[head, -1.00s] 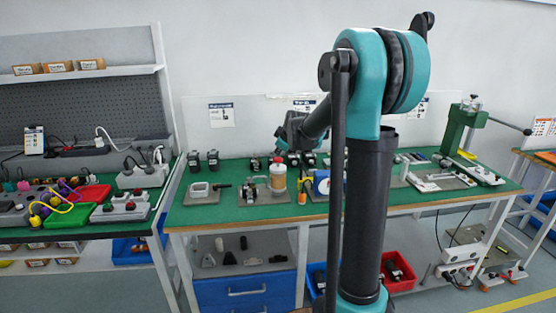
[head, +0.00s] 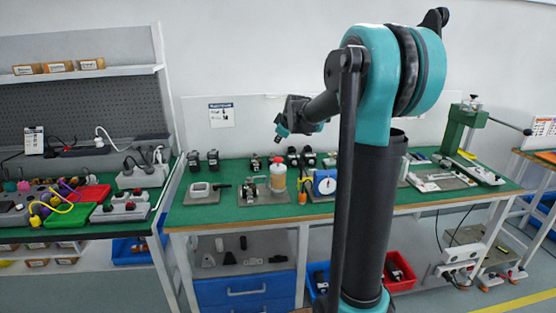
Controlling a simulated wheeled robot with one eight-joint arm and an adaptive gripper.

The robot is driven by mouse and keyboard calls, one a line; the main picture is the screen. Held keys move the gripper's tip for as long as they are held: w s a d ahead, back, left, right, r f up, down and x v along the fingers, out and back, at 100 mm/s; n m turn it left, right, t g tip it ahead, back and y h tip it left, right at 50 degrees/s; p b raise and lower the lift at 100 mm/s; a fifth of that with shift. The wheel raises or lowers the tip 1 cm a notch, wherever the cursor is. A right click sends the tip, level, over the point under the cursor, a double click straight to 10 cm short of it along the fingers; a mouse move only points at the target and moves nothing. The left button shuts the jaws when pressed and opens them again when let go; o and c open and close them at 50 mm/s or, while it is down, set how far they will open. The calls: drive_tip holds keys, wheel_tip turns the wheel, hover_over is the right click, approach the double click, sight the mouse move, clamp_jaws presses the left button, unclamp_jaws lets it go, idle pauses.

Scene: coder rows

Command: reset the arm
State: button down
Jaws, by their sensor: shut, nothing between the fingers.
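My gripper (head: 281,129) is at the far end of my arm, raised in front of the wall above the green workbench (head: 235,212). It looks small and dark, it is shut, and nothing shows in it. It is clear of everything on the bench. My arm's teal and black links fill the right middle of the view and hide part of the bench behind them.
A green press (head: 459,128) stands at the right. A second bench with red and green trays (head: 94,193) is at the left.

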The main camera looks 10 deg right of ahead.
drive_tip(key=s+d+f+m+g, duration=0.1)
drive_tip(key=s+f+m, duration=0.2)
drive_tip(key=s+f, duration=0.4)
drive_tip(key=s+d+f+m+g+h, duration=0.1)
drive_tip(key=s+f+m, duration=0.3)
drive_tip(key=s, duration=1.6)
drive_tip(key=s+d+f+m+g+h, duration=0.1)
drive_tip(key=s+f+m, duration=0.3)
drive_tip(key=s+f, duration=0.6)
drive_tip(key=s+d+g, duration=0.1)
drive_tip(key=s, duration=0.3)
drive_tip(key=shift+f+g, duration=0.25)
drive_tip(key=shift+g, duration=0.15)
drive_tip(key=c, duration=2.2)
unclamp_jaws()
drive_tip(key=shift+w, duration=0.1)
